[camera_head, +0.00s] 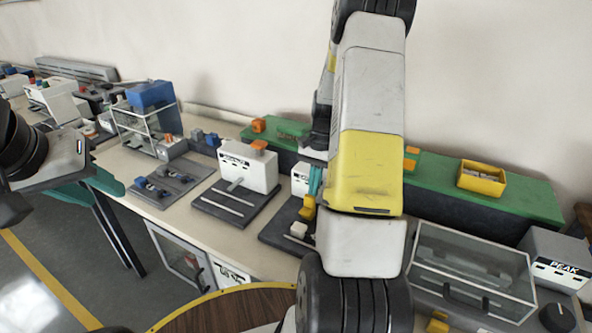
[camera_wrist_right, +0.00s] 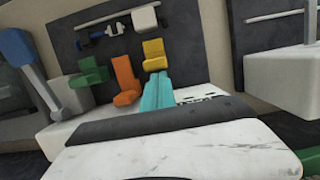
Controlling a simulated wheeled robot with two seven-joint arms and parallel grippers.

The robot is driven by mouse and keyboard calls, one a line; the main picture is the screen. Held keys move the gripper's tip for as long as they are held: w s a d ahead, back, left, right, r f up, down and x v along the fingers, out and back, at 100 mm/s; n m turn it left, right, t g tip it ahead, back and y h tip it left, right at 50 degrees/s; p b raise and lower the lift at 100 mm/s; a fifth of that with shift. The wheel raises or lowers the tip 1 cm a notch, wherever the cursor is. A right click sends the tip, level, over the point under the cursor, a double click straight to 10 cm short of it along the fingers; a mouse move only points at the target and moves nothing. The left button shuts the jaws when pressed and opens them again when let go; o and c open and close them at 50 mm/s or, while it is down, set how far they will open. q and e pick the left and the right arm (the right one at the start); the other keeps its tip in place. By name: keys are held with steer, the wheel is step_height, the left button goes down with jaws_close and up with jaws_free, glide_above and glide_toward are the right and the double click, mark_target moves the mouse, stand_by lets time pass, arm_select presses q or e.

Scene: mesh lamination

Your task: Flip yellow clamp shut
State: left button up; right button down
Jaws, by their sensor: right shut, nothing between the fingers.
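In the right wrist view, the yellow clamp (camera_wrist_right: 154,55) stands just beyond the tips of my right gripper (camera_wrist_right: 158,78), in front of a dark base plate (camera_wrist_right: 190,50). The teal fingers are together and empty; I cannot tell whether they touch the clamp. An orange clamp (camera_wrist_right: 126,80) and a green clamp (camera_wrist_right: 90,72) stand beside it to the left. In the head view, the yellow clamp (camera_head: 307,208) shows just below the teal fingers of my right gripper (camera_head: 315,181), partly hidden by my right arm. My left wrist is at the left edge; its fingers are not clear.
A blue-handled part (camera_wrist_right: 20,55) stands at the left of the wrist view. In the head view, a white device (camera_head: 248,167) on a dark plate stands left of my right arm. A clear-lidded box (camera_head: 472,265) and a yellow bin (camera_head: 482,178) are at the right.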

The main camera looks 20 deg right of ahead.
mark_target(304, 213)
steer(key=shift+s, duration=0.1)
steer(key=shift+s+a, duration=1.5)
steer(key=shift+a, duration=0.3)
